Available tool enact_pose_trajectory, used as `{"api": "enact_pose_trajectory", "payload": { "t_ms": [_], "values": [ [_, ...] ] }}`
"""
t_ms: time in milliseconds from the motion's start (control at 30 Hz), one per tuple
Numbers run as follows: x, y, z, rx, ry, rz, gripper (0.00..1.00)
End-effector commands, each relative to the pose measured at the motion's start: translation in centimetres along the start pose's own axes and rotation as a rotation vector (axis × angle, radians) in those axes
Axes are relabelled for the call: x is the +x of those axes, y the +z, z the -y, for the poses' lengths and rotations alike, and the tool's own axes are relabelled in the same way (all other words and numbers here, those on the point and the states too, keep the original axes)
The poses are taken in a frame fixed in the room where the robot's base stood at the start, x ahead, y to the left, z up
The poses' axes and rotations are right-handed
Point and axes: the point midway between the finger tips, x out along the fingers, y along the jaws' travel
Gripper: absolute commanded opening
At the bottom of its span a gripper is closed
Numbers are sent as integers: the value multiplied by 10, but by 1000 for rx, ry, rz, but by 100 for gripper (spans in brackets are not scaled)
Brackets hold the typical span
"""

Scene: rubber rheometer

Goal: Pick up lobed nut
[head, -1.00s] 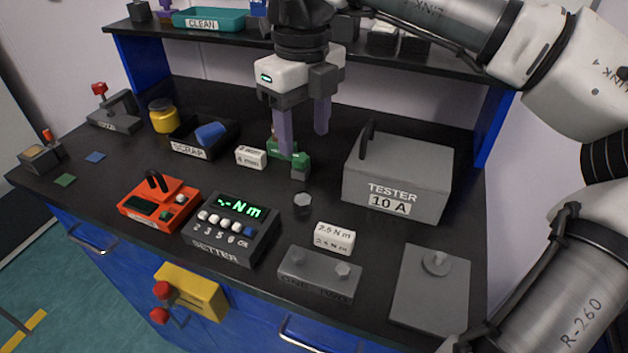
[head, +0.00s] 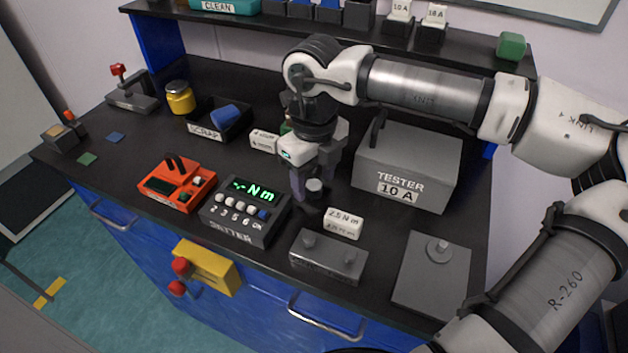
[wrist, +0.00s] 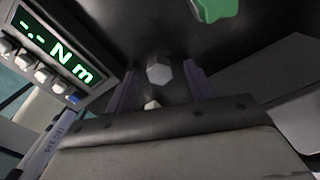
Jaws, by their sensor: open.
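A small grey faceted piece, which I take to be the lobed nut (head: 314,185), stands on the dark bench right of the setter. Its lobes are too small to make out. My gripper (head: 308,193) is low over it, pointing down, with its purple fingers around or just behind it. In the wrist view the nut (wrist: 159,74) shows between the two fingers of my open gripper (wrist: 160,86), with dark gaps on both sides. I see no grip on it. A second pale piece (wrist: 152,104) is partly hidden by the gripper body.
The setter (head: 240,217) is close on the left and the grey tester box (head: 408,168) on the right. A white 2.5 Nm block (head: 343,224) and a grey fixture block (head: 328,257) stand in front. A green part (wrist: 215,8) lies behind, mostly hidden in the head view.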

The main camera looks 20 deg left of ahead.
Motion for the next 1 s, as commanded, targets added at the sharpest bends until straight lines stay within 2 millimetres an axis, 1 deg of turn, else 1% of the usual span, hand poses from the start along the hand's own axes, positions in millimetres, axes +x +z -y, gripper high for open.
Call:
{"api": "enact_pose_trajectory", "payload": {
  "t_ms": [100, 300, 333, 667, 700, 1000],
  "values": [
    [8, 0, -1, -2, 0, -1, 54],
    [9, 0, 0, -2, 0, 0, 54],
    [9, 0, 0, -2, 0, 0, 53],
    [9, 0, 0, -1, -1, 0, 10],
    [9, 0, 0, -1, -1, 0, 8],
    [6, 0, 0, 0, -2, 1, 8]
  ]
}}
